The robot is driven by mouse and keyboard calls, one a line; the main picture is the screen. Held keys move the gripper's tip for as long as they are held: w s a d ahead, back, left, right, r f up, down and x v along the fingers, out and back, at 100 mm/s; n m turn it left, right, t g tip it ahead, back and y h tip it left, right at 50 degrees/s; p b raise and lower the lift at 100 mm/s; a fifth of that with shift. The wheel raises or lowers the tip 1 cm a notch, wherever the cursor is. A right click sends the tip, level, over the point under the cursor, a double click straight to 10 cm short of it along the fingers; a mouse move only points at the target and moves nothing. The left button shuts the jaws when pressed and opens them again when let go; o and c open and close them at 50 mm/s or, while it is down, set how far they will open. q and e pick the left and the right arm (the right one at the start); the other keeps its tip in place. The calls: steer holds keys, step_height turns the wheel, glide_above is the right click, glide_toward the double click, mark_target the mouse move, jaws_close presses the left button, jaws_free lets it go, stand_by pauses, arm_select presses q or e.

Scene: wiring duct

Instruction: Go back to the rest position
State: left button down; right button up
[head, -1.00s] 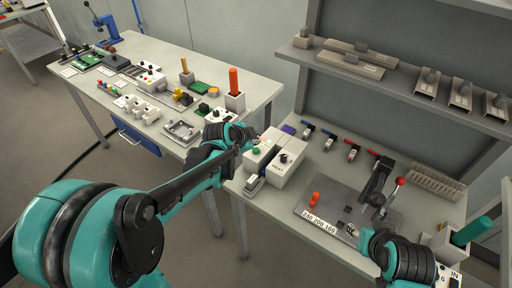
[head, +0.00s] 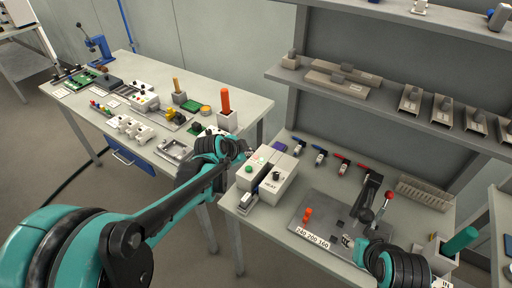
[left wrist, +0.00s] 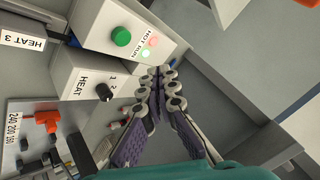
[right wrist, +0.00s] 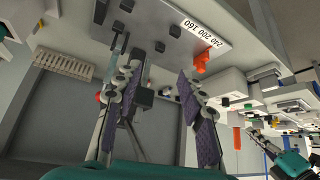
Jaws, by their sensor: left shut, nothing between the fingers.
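My left gripper (head: 246,150) is beside the back left of the white HEAT box (head: 268,176) in the head view. In the left wrist view the left gripper (left wrist: 160,76) has its fingers together with nothing between them, near the box's green button (left wrist: 121,37) and black knob (left wrist: 104,92). My right gripper (head: 348,241) is low over the front of the grey plate marked 240 200 160 (head: 325,212). In the right wrist view the right gripper (right wrist: 158,72) has its fingers wide apart and empty, with the plate beyond the tips.
A green cylinder (head: 461,241) stands at the right. Shelves (head: 380,105) rise behind the bench. A second table (head: 258,107) with several parts is at the left; a gap separates the tables.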

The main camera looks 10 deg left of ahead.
arm_select(q)
steer(key=s+n+g+y, duration=0.2)
steer(key=s+n, duration=0.9)
steer(key=s, duration=1.4)
steer(key=shift+r+n, duration=0.15)
steer(key=shift+n, duration=0.25)
